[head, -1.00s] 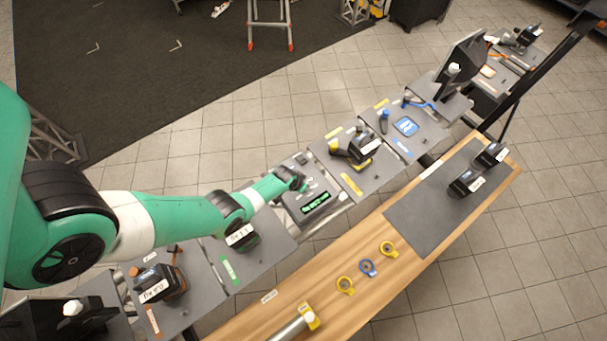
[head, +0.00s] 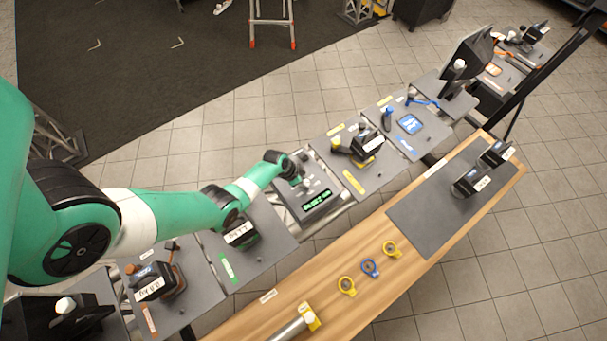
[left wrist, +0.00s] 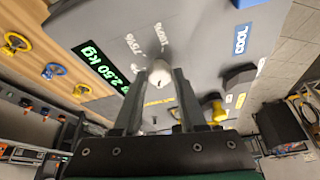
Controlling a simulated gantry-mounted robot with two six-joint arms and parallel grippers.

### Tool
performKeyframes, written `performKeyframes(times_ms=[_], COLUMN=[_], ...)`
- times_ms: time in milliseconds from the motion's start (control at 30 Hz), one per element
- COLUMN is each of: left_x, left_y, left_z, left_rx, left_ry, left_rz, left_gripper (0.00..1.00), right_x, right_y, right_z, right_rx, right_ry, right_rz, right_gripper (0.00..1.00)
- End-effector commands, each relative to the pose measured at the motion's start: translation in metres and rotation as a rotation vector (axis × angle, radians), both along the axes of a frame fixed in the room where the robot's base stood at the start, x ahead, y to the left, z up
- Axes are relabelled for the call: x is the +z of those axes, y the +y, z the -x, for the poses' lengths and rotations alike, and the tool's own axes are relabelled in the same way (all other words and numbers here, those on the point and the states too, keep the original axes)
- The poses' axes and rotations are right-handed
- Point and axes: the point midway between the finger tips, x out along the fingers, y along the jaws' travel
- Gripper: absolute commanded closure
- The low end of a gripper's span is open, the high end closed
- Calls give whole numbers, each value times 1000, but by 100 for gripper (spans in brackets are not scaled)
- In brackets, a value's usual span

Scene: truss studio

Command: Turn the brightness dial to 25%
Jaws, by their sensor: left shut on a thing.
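The brightness dial (left wrist: 159,74) is a pale round knob on a dark grey panel, between my fingers in the left wrist view. Printed marks near it read 75% and 100%. A lit green display (left wrist: 101,64) beside it seems to read 2.50 kg. In the head view the same panel (head: 325,212) carries the green display, whose text is too small to read. My left gripper (head: 300,180) is over that panel, and its fingers (left wrist: 160,78) are shut on the dial. The gripper hides most of the dial in the head view, and I cannot read its setting. My right gripper is not in view.
Other grey panels with devices stand along the row, including a black device (head: 367,146) to the right and a labelled one (head: 240,235) below my left arm. A wooden bench (head: 330,285) with yellow and blue rings (head: 369,267) runs in front. Tiled floor lies beyond.

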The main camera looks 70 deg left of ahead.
Motion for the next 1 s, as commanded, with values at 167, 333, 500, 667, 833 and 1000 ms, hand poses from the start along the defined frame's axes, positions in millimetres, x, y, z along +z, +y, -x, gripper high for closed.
performKeyframes(times_ms=[167, 333, 500, 667, 833, 1000], left_x=[-1, -1, -1, -1, 7, 34], left_y=[0, 0, 0, 0, -1, -4], left_z=[1, 1, 1, 0, 0, 0], left_rx=[-1, -1, 0, 0, -2, -12], left_ry=[2, 3, 2, 1, 1, 2], left_rz=[0, -1, -1, -1, -1, -1], left_gripper=[100, 50, 30, 30, 30, 30], right_x=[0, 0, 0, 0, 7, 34], right_y=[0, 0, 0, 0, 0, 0], right_z=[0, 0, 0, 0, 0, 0], right_rx=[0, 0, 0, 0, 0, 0], right_ry=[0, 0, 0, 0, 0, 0], right_rz=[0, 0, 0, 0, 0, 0], right_gripper=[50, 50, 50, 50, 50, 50])
